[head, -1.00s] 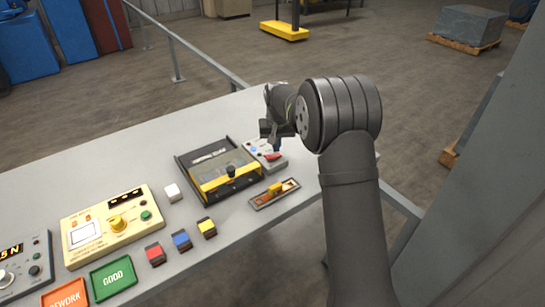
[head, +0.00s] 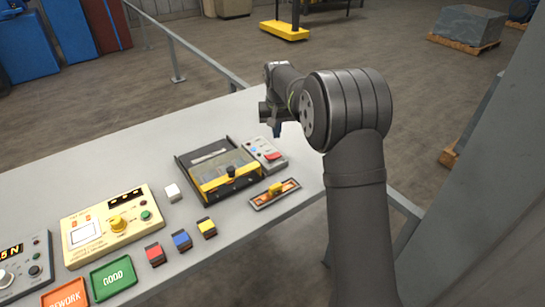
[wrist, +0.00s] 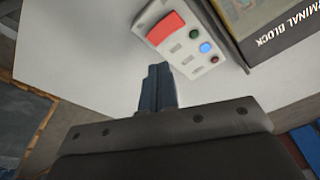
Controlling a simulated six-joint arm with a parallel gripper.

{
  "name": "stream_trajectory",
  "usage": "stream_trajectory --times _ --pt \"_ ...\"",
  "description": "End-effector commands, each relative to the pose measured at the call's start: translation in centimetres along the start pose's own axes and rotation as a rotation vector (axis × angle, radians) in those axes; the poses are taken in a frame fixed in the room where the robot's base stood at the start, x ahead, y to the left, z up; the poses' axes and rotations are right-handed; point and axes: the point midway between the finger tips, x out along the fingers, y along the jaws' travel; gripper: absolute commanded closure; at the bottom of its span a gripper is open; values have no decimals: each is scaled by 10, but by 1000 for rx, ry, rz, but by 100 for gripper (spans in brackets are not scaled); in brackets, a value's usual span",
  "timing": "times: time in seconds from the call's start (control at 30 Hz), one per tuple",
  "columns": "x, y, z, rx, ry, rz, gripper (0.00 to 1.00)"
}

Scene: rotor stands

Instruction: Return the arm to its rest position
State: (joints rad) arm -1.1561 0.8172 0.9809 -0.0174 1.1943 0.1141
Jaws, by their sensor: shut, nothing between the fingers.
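My gripper (head: 277,130) hangs above the right part of the grey bench (head: 120,150), just beyond the grey control box with the red switch (head: 265,154). In the wrist view my gripper's fingers (wrist: 158,88) are together with nothing between them. In the head view my arm comes up from the lower right and bends over the bench's right end.
Left of the control box is a black and yellow fixture (head: 218,172). An orange slider panel (head: 274,193) lies in front. Red (head: 154,254), blue (head: 181,240) and yellow (head: 207,228) blocks, a white cube (head: 172,192) and a cream tester (head: 112,226) stand further left. A rail runs behind.

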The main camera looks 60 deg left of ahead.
Motion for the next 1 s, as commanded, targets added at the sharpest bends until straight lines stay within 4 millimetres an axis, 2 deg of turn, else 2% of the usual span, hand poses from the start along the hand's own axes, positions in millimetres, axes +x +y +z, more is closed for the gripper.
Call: stream_trajectory --times 0.23,0.5,0.7,1.0 --pt "9 0 2 0 -2 0 100" --pt "47 0 8 0 -4 1 100" --pt "66 0 10 0 -1 0 100" --pt "69 0 10 0 0 0 100"
